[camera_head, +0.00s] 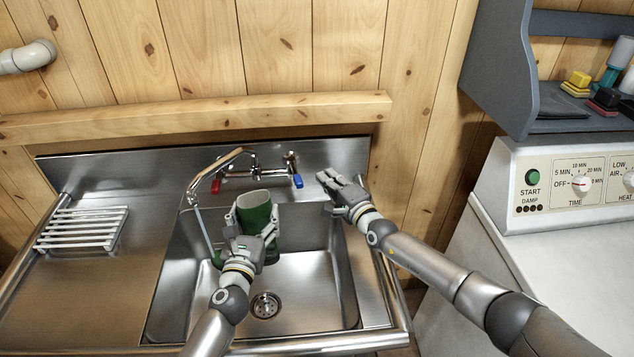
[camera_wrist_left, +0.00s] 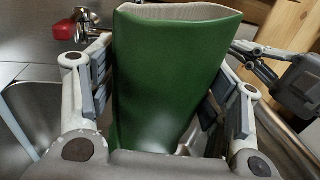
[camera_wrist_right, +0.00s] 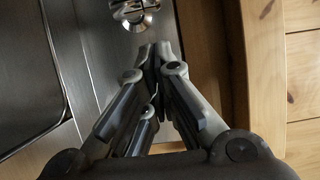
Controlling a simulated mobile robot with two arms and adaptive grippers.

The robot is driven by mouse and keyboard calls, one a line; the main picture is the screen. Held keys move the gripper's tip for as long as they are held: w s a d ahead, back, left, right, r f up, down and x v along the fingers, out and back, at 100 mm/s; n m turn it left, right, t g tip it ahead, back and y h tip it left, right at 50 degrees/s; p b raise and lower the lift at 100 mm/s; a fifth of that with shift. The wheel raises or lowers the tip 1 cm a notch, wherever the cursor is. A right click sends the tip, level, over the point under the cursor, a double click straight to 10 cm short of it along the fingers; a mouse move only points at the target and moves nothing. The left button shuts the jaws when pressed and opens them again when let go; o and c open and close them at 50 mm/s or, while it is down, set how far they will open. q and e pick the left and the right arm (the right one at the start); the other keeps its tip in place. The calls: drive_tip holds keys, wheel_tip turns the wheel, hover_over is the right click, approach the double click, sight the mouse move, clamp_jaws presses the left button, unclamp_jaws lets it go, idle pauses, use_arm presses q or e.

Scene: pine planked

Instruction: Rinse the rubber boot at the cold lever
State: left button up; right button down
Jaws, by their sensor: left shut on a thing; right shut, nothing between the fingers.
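The green rubber boot (camera_head: 257,225) is upright over the sink basin, its pale-lined opening facing up. My left gripper (camera_head: 252,232) is shut on its shaft; the left wrist view shows the boot (camera_wrist_left: 165,80) between the fingers. The boot's toe (camera_head: 218,259) shows left of the gripper. A thin pale stream (camera_head: 204,230) runs from the spout (camera_head: 193,196) down to about the toe. The cold lever (camera_head: 298,181) is blue and points forward. My right gripper (camera_head: 329,183) is shut and empty, just right of the lever and apart from it.
The steel sink basin (camera_head: 312,290) has a drain (camera_head: 265,305) at its bottom. A red lever (camera_head: 216,186) is on the tap's left side. A white rack (camera_head: 84,228) lies on the left drainboard. A white machine (camera_head: 560,190) and grey shelf (camera_head: 500,70) stand at right.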

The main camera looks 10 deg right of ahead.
sight(295, 171)
drive_tip(key=a, duration=0.1)
drive_tip(key=s+a, duration=0.1)
drive_tip(key=a, duration=0.1)
drive_tip(key=shift+a+f, duration=0.1)
drive_tip(key=shift+w, duration=0.1)
drive_tip(key=shift+s+a, duration=0.3)
drive_tip(key=shift+a, duration=0.3)
drive_tip(key=shift+s+a, duration=0.3)
drive_tip(key=shift+a, duration=0.25)
drive_tip(key=shift+d, duration=0.1)
